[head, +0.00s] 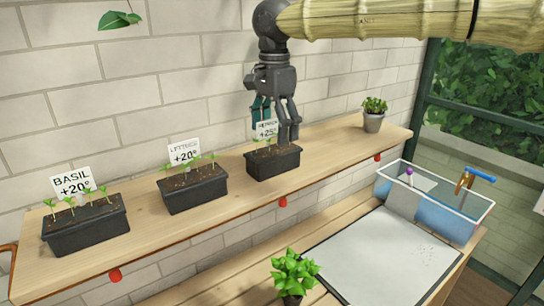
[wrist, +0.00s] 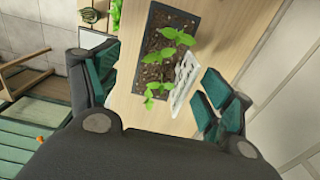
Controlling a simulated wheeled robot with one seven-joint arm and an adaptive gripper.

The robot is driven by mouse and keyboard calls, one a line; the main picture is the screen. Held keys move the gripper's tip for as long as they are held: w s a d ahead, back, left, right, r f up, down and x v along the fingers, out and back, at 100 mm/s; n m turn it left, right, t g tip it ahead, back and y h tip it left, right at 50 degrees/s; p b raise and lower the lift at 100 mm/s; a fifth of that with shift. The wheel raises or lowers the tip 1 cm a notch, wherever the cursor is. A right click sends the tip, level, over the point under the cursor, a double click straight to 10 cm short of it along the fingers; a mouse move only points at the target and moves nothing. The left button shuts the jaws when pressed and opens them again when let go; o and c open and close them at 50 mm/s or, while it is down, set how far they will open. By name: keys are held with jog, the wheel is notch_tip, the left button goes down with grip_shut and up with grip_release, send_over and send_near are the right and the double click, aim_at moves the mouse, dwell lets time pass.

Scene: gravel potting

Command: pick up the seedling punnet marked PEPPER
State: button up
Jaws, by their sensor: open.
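A black punnet (head: 273,163) with dark soil and small seedlings stands at the right of the row on the wooden shelf. Its white tag (head: 266,129) shows +25°; the word above is small and partly covered, so I cannot read it surely as PEPPER. My gripper (head: 276,123) is open and points down just above this punnet, with a finger close to the tag. In the wrist view the punnet (wrist: 151,90) lies between the spread fingers (wrist: 160,88), with green seedlings and the tag (wrist: 183,82) turned edgewise. I see no contact with the punnet.
Punnets marked BASIL (head: 86,232) and LETTUCE (head: 194,193) stand to the left on the shelf (head: 225,207). A potted plant (head: 373,118) stands to the right. The brick wall is close behind.

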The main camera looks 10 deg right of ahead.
aim_at(274, 150)
jog(key=shift+f+p, duration=0.8)
jog(key=shift+f, duration=2.05)
jog(key=c, duration=1.3)
jog(key=shift+o, duration=0.2)
jog(key=shift+r, duration=0.1)
